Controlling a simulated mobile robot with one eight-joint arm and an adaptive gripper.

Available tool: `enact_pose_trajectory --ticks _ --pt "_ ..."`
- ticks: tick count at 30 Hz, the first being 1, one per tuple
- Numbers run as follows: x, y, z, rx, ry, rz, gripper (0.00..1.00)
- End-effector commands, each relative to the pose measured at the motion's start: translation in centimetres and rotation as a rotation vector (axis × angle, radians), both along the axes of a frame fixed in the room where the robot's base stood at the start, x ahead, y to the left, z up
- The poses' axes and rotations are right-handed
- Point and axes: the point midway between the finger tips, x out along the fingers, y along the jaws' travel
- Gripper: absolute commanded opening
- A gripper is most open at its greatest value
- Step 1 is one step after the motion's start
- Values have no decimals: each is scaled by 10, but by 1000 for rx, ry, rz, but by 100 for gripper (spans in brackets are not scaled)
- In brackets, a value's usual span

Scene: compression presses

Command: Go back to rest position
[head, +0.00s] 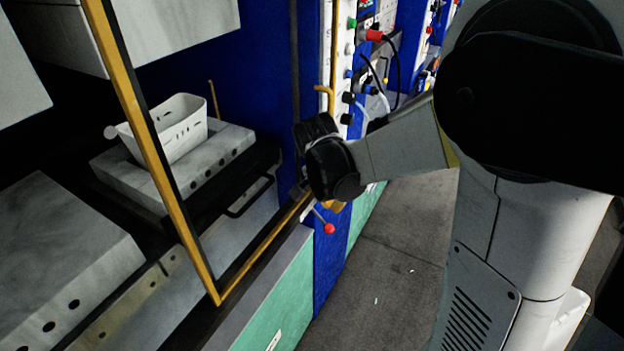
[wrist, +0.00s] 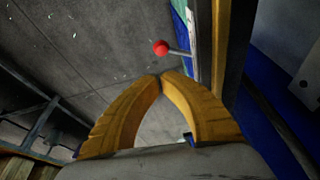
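My gripper (wrist: 160,77) has two yellow fingers whose tips meet in the wrist view, with nothing visible between them. In the head view the gripper (head: 334,206) is mostly hidden behind my black wrist, close to the blue post beside the press opening. A red-knobbed lever (head: 329,228) sticks out just below it. The red knob also shows in the wrist view (wrist: 161,47), just beyond the fingertips and apart from them in the picture. My arm reaches in from the right, bent at the elbow.
A yellow-edged door frame (head: 166,160) crosses the front of the press at left. Behind it a white basket (head: 176,128) sits on a grey press block (head: 215,160). A control panel (head: 352,70) with buttons and cables stands behind my wrist. The floor (head: 405,235) to the right looks open.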

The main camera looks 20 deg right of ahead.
Motion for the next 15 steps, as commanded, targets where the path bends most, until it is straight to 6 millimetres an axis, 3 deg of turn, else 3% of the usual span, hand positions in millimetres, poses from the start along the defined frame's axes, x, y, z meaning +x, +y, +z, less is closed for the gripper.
enact_pose_trajectory --ticks 8,15 --pt "-9 6 7 3 -12 64 0" --pt "-59 38 34 -4 -91 411 0"
